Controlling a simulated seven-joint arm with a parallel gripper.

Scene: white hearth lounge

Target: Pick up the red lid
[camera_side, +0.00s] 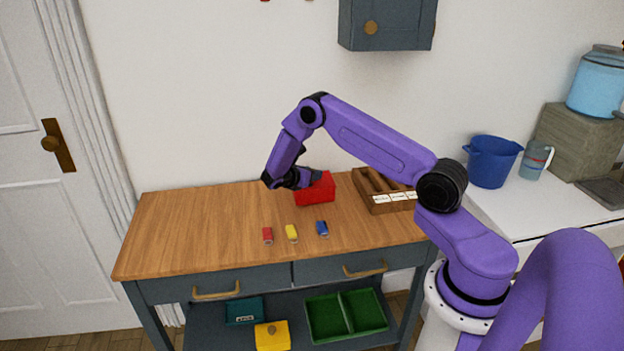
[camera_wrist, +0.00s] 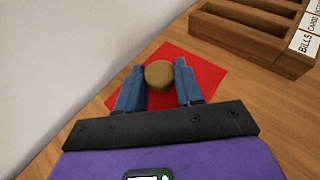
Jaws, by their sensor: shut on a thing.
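The red lid (camera_wrist: 207,76) shows in the wrist view as a flat red square with a round brown knob (camera_wrist: 159,74) in its middle. My gripper (camera_wrist: 159,67) is shut on this knob, one blue finger on each side. In the side view my gripper (camera_side: 314,178) is at the top of a red box (camera_side: 316,195) on the wooden table. The lid and the box look the same red there, and I cannot tell whether the lid rests on the box or is raised. The gripper hides part of the box top.
A wooden sorter (camera_side: 372,188) with labelled slots stands right of the box. Small red (camera_side: 267,235), yellow (camera_side: 291,233) and blue (camera_side: 322,228) items lie in front on the table (camera_side: 190,225). The left tabletop is clear. A wall stands behind.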

